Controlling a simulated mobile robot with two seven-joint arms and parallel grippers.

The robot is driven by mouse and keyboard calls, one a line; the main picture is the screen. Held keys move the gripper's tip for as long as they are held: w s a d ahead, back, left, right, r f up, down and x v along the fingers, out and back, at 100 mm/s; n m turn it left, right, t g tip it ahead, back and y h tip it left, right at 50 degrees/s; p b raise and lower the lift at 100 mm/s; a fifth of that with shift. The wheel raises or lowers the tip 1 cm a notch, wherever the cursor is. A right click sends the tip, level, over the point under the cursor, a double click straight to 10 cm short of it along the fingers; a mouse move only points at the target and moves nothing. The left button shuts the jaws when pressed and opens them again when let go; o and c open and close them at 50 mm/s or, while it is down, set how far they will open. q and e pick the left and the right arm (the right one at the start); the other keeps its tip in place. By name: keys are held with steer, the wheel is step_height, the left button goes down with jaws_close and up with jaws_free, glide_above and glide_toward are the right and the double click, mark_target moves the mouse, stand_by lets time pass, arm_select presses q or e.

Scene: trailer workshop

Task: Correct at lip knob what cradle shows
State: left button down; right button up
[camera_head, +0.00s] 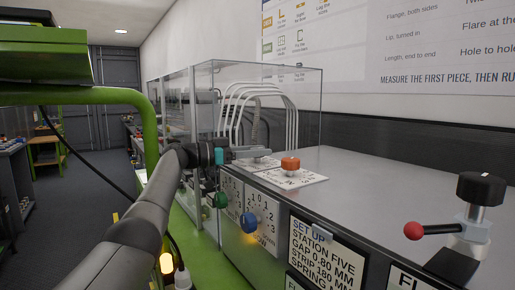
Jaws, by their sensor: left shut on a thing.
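My left gripper (262,154) reaches in from the left, low over the machine's top edge. It is shut on what looks like a small pale knob on a white dial plate; the fingers mostly hide it. An orange knob (290,163) stands on a white dial plate (312,179) just right of the fingers. A green knob (221,200) and a blue knob (249,222) sit on numbered dials on the front face, below the gripper. I cannot read which dial is the lip one. The cradle cannot be made out. My right gripper is not in view.
A clear guard box (300,100) with bent pale tubes stands behind the gripper. A set-up card (325,255) is on the front face. A black knob (480,187) and a red-balled lever (413,231) stand at right. The grey top (390,175) between is clear.

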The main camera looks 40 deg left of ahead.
arm_select(q)
steer(key=shift+f, duration=0.1)
stand_by(0.5)
steer(key=shift+c, duration=1.5)
jaws_free()
steer(key=shift+s, duration=0.1)
steer(key=b+v, duration=0.2)
steer(key=v, duration=1.3)
steer(key=shift+a, duration=0.15)
